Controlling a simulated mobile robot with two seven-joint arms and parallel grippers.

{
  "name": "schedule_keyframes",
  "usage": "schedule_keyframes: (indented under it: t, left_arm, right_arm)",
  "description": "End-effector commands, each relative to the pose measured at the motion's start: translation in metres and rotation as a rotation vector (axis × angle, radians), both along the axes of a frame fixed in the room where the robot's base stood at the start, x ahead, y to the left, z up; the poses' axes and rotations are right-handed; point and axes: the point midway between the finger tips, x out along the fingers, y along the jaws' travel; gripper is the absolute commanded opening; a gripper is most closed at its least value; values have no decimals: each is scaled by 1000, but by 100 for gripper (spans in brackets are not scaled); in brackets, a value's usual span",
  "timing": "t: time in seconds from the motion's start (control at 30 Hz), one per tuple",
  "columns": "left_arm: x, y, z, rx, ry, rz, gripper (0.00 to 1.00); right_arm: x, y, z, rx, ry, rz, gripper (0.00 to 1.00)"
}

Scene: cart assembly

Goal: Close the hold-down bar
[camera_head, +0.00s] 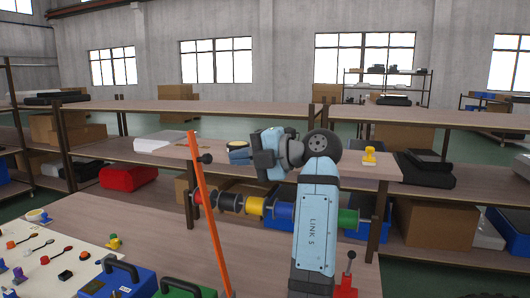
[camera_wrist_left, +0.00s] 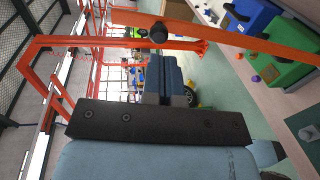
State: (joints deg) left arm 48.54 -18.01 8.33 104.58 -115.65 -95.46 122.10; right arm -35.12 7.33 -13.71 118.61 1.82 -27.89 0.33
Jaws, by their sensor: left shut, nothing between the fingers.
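An orange bar (camera_head: 207,215), which looks like the hold-down bar, stands steeply raised and slightly tilted left of my arm in the head view. A black knob (camera_head: 206,158) sticks out from it. In the wrist view the bar (camera_wrist_left: 250,40) crosses the top, with the knob (camera_wrist_left: 158,33) just beyond my fingers. My left gripper (camera_head: 258,158) is to the right of the knob, apart from it. Its fingers (camera_wrist_left: 168,75) are shut with nothing between them. The bar's lower end is cut off by the head view's bottom edge. My right gripper is not in view.
Orange frame posts (camera_wrist_left: 75,42) stand at the left in the wrist view. A table with blue (camera_head: 120,280) and green (camera_head: 185,289) toolboxes is at the lower left in the head view. Colored spools (camera_head: 230,202) hang behind the bar.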

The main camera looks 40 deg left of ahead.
Motion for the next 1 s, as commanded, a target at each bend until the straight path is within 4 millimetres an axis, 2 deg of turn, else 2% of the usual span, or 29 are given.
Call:
schedule_keyframes:
  t: [0.1, 0.3, 0.8, 1.0]
  left_arm:
    - [-7, 20, -3, 0, 1, 2, 0]
    - [-12, 38, -7, 1, 1, 0, 0]
    - [-13, 43, -8, -1, 0, -1, 0]
    - [-16, 58, -8, -18, -5, 2, 0]
  right_arm:
    - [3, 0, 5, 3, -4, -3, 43]
    - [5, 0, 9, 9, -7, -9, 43]
    - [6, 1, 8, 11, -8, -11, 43]
    - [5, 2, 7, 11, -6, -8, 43]
